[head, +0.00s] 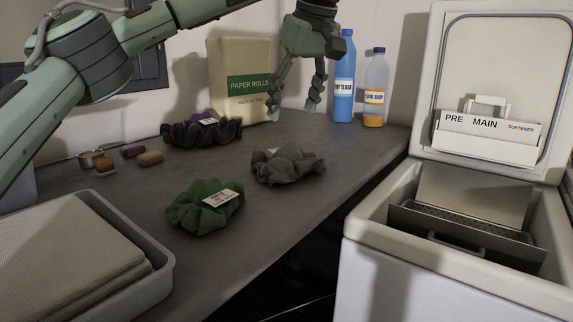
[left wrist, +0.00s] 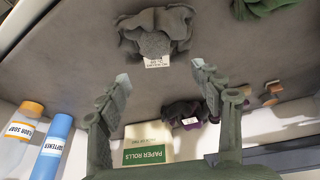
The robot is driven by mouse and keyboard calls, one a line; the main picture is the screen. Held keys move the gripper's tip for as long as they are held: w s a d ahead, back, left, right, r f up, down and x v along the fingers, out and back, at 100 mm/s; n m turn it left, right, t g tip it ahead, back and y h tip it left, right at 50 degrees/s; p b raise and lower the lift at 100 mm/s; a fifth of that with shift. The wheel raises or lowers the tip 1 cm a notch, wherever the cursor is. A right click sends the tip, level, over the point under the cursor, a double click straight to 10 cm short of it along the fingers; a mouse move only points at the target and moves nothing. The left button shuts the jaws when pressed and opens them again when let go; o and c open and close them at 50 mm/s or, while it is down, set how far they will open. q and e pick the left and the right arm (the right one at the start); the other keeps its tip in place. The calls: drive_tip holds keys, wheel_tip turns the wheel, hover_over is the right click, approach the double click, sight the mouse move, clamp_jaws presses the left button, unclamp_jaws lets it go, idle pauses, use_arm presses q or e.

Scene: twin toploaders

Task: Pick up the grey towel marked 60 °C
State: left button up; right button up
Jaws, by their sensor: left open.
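The grey towel (head: 286,166) lies crumpled on the dark grey counter, with a small white label on its far side. In the left wrist view the grey towel (left wrist: 155,35) sits beyond the fingertips, its label facing me; the print is too small to read. My left gripper (head: 294,106) hangs open and empty above the counter, behind and above the towel, apart from it. In the left wrist view its two fingers (left wrist: 160,74) are spread wide, pointing toward the towel. My right gripper is not in view.
A green towel (head: 205,206) and a dark purple towel (head: 200,131) lie nearby. A paper rolls pack (head: 240,80), a blue softener bottle (head: 343,85) and a floor soap bottle (head: 376,85) stand behind. Small cylinders and a tray (head: 160,284) are left; an open toploader (head: 400,240) is right.

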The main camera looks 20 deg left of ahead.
sight(288, 141)
use_arm(q)
drive_tip(key=shift+m, duration=0.7)
drive_tip(key=x, duration=0.7)
drive_tip(key=shift+w+f, duration=0.35)
drive_tip(key=shift+w, duration=0.05)
drive_tip(key=shift+d, duration=0.1)
clamp_jaws()
